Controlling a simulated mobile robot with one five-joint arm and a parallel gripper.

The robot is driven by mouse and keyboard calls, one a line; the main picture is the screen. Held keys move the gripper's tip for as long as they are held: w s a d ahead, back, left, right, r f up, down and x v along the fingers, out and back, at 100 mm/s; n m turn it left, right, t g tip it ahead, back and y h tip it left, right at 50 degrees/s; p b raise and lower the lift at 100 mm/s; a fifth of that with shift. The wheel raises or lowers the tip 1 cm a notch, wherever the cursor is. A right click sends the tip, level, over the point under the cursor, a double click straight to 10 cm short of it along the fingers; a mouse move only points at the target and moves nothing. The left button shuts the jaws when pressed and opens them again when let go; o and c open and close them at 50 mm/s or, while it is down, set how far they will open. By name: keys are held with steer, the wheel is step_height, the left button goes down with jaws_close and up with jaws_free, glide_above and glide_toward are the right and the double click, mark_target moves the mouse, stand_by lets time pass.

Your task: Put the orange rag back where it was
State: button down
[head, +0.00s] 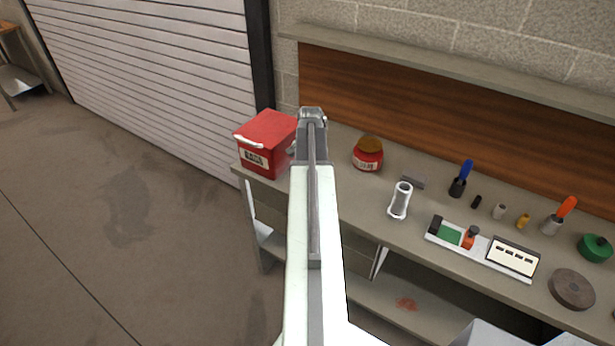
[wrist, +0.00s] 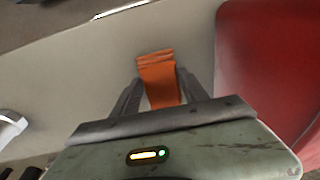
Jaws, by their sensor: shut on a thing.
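The orange rag (wrist: 158,70) is between the two fingers of my gripper (wrist: 159,80) in the wrist view. My gripper is shut on it, over the pale grey bench top (wrist: 100,70). In the head view, my arm reaches to the left end of the bench, beside the red box (head: 266,140). The rag cannot be made out in the head view. I cannot tell whether the rag touches the bench.
A red jar (head: 368,158) and a white cylinder (head: 400,199) stand right of my arm. Tools, small parts and a green round object (head: 595,248) fill the bench farther right. A lower shelf (head: 365,290) bears a reddish patch. The floor at left is clear.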

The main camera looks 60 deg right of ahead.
steer(key=shift+w+a+f, duration=0.1)
steer(key=shift+w+a, duration=0.05)
steer(key=shift+w+f, duration=0.1)
steer(key=shift+f, duration=0.15)
steer(key=c, duration=0.6)
jaws_free()
steer(key=shift+r, duration=0.15)
steer(key=r+p, duration=0.4)
steer(key=a+r+p, duration=0.1)
steer(key=r+p, duration=0.3)
steer(key=s+r+p, duration=0.1)
steer(key=r+p, duration=0.3)
steer(key=shift+s+a+r+p, duration=0.1)
steer(key=shift+a+p, duration=0.15)
steer(key=shift+p, duration=0.05)
